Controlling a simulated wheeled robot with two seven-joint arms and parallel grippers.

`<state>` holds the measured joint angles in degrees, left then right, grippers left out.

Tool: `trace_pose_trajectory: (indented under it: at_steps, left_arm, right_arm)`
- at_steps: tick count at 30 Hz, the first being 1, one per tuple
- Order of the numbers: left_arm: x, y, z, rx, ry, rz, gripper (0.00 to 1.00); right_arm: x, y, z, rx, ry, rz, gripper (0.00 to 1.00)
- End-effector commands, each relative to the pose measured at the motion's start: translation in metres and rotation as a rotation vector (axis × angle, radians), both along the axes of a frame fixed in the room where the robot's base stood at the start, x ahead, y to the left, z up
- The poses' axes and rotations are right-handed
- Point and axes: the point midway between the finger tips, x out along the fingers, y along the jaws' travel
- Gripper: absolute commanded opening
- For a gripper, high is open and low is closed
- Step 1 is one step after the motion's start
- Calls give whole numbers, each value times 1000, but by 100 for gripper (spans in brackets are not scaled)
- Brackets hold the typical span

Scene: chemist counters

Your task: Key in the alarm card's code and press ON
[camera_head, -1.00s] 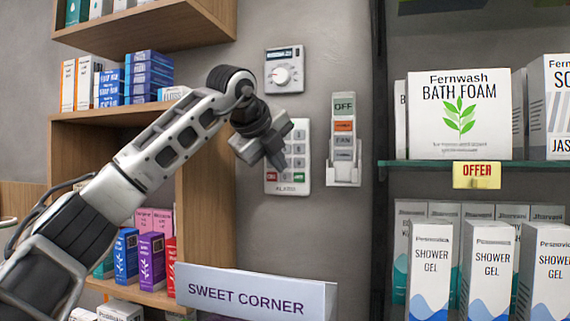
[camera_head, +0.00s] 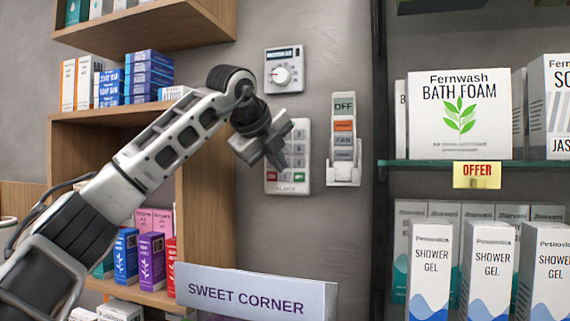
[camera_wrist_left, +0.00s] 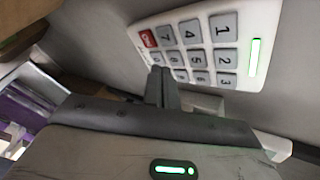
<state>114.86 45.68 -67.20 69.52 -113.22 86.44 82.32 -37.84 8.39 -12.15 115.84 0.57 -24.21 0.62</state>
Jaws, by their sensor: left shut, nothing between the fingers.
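The white alarm keypad (camera_head: 301,160) is fixed to the grey wall, with grey number keys, a red key at bottom left and a green key (camera_head: 299,176) at bottom right. My left gripper (camera_head: 279,164) is shut and empty, its fingertips in front of the lower keys and hiding part of them. In the left wrist view the keypad (camera_wrist_left: 242,20) appears turned, with a lit green strip and the red key (camera_wrist_left: 148,38) visible. The shut fingertips (camera_wrist_left: 162,72) lie over its lower rows. I cannot tell whether they touch a key. No alarm card is recognisable. My right gripper is out of view.
A dial thermostat (camera_head: 284,70) sits above the keypad, and a remote in a white holder (camera_head: 343,172) hangs to its right. Wooden shelves (camera_head: 205,190) with boxes stand left. A "SWEET CORNER" sign (camera_head: 250,293) is below. A glass shelf (camera_head: 420,163) with cartons is right.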

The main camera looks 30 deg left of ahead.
Motion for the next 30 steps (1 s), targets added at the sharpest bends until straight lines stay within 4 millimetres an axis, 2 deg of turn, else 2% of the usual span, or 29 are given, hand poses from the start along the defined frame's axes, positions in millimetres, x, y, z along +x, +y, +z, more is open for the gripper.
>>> trace_pose_trajectory:
  at_steps: [30]
  left_arm:
    - [9, 2, 0, 0, 0, 0, 0]
  right_arm:
    - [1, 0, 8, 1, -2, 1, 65]
